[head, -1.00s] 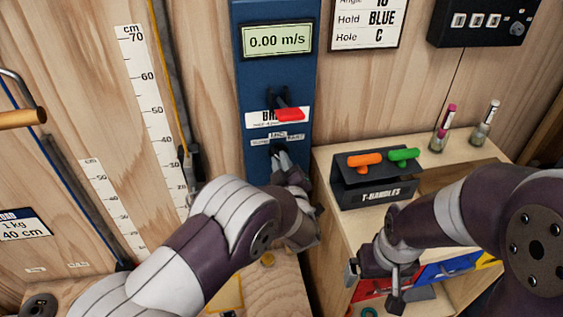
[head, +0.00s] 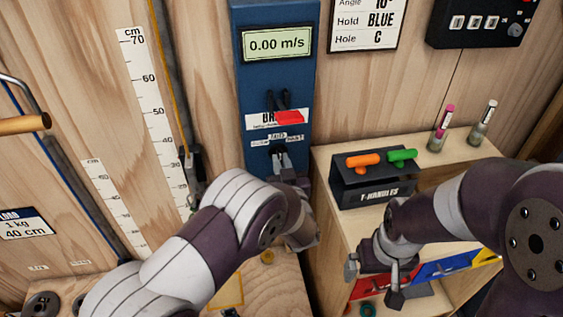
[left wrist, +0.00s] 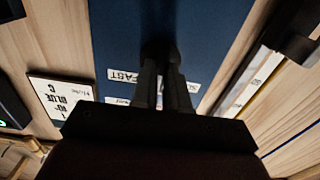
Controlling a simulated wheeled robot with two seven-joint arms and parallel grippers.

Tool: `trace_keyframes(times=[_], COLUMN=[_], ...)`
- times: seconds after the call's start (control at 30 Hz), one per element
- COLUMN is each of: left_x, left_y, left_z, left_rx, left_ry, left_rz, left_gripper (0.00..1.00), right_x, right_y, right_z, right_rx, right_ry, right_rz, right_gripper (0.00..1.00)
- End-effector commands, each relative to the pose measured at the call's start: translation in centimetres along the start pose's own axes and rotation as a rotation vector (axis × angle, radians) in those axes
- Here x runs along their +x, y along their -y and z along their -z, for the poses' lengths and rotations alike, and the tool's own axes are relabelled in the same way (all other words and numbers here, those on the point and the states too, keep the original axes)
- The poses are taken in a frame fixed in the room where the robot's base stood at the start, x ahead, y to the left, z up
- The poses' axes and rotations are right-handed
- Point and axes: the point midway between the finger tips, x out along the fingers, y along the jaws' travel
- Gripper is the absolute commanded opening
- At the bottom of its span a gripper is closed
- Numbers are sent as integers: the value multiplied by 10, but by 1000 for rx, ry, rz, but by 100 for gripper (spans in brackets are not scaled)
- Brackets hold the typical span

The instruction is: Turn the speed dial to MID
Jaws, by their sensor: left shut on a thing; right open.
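The blue control panel (head: 253,75) stands against the wood wall, with a display (head: 277,43) reading 0.00 m/s and a red-ended brake lever (head: 290,117) below it. The speed dial is on the lower panel, mostly hidden by my left gripper (head: 280,155). In the left wrist view the fingers (left wrist: 165,85) are shut on the dark dial knob (left wrist: 158,48). A FAST label (left wrist: 125,76) shows beside it; the dial's pointer direction cannot be told. My right gripper (head: 373,278) is open and empty, in front of the cabinet.
A T-handles holder (head: 375,190) with an orange handle (head: 363,160) and a green handle (head: 403,155) stands on the cabinet at right. Measuring strips (head: 150,105) are on the wall at left.

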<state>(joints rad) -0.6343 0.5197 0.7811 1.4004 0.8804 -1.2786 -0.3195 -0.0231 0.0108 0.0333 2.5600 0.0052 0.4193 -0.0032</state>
Motion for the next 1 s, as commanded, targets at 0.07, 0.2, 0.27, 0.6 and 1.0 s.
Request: trace_keyframes(times=[0.07, 0.2, 0.27, 0.6, 1.0], left_x=[0, 0, 0, 0, -19], left_y=[0, 0, 0, 0, -1], left_z=[2, 1, 1, 1, -1], left_rx=[8, 15, 15, 14, 16], left_ry=[-3, -3, -3, -3, 0], left_rz=[0, 0, 0, 0, -3], left_gripper=[0, 0, 0, 39, 39], right_x=[-1, -1, -1, -1, 4], right_y=[0, 0, 0, 0, 0], right_z=[0, 0, 0, 0, 0], right_rx=[0, 0, 0, 0, 0], right_ry=[0, 0, 0, 0, 0], right_rz=[0, 0, 0, 0, 0], right_gripper=[100, 100, 100, 100, 100])
